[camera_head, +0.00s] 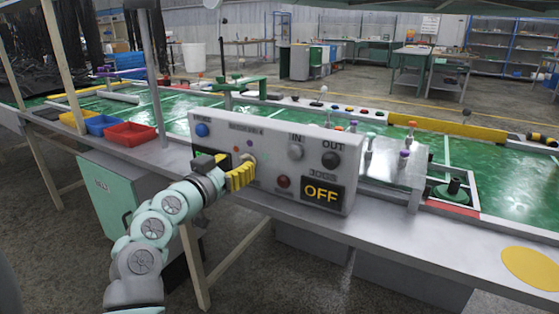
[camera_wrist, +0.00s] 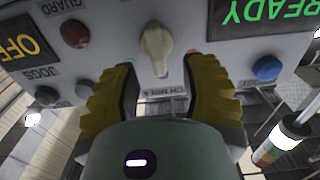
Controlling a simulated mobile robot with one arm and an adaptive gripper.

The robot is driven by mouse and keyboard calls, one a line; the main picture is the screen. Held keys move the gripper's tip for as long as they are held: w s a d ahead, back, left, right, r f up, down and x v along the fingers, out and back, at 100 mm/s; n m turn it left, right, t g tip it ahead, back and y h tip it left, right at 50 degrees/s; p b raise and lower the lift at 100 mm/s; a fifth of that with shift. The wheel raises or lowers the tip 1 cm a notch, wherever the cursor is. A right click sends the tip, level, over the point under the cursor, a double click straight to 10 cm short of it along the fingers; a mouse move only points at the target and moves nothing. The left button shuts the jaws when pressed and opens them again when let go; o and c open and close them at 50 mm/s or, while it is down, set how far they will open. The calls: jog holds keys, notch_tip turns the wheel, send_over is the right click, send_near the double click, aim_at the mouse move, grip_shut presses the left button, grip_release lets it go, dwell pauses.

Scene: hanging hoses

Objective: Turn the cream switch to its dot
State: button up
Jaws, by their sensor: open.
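The cream switch (camera_wrist: 157,44) is on the front of a grey control panel (camera_head: 275,150). Another small mark shows beside the right fingertip, partly hidden. I cannot tell which mark is its dot. My gripper (camera_wrist: 162,66) is open, with its yellow ribbed fingers apart on either side of the switch's lower end. I see no clear contact. In the head view my gripper (camera_head: 242,173) is at the panel face and covers part of the switch (camera_head: 250,159).
The READY display (camera_wrist: 268,12) is near the right finger. Coloured bins (camera_head: 130,133) stand left.

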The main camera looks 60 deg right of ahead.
aim_at(242, 163)
jog(key=shift+d, duration=1.75)
jog(key=shift+a, duration=0.1)
grip_shut()
